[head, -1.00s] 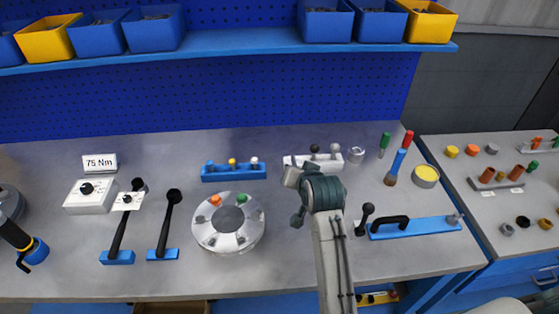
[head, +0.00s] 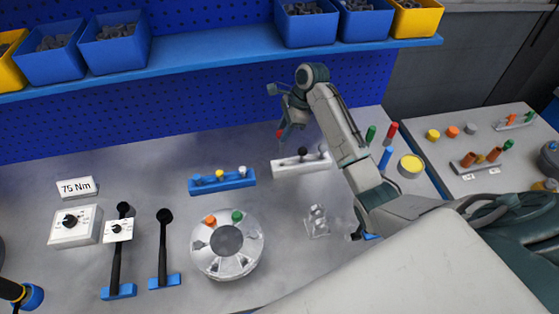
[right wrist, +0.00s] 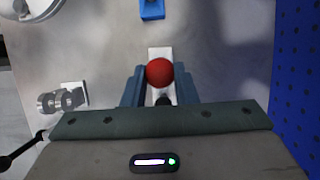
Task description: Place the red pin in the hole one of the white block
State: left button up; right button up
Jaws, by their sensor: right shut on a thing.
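The white block (head: 314,164) lies on the bench near the back, with a black-knobbed pin and a grey-knobbed pin standing in it. My right gripper (head: 284,130) is above the block's left end, pointing down, shut on the red pin (head: 279,133). In the right wrist view the pin's round red head (right wrist: 160,72) sits between the blue-grey fingers, over the white block (right wrist: 160,53). The red head hides the pin's shaft and the hole below, so I cannot tell whether the tip is in a hole. My left gripper is not in view.
A blue block (head: 222,181) with several pins stands left of the white block. A round grey fixture (head: 228,262) is in front of it. A clear metal part (head: 317,222) stands near my right arm. Coloured handles and a yellow-topped cup (head: 411,166) are to the right.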

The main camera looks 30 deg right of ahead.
jog(key=f+p, duration=0.1)
jog(key=f, duration=0.3)
jog(key=shift+s, duration=0.2)
notch_tip(320, 180, down, 5)
jog(key=shift+f+p, duration=0.2)
jog(key=shift+p, duration=0.75)
jog(key=o, duration=1)
jog(key=shift+o, duration=0.2)
jog(key=shift+r, duration=0.1)
jog(key=shift+d+r+b, duration=0.2)
jog(key=shift+r+b, duration=0.1)
jog(key=b+v, duration=0.3)
jog(key=v, duration=0.8)
jog(key=shift+b, duration=0.4)
jog(key=shift+r, duration=0.1)
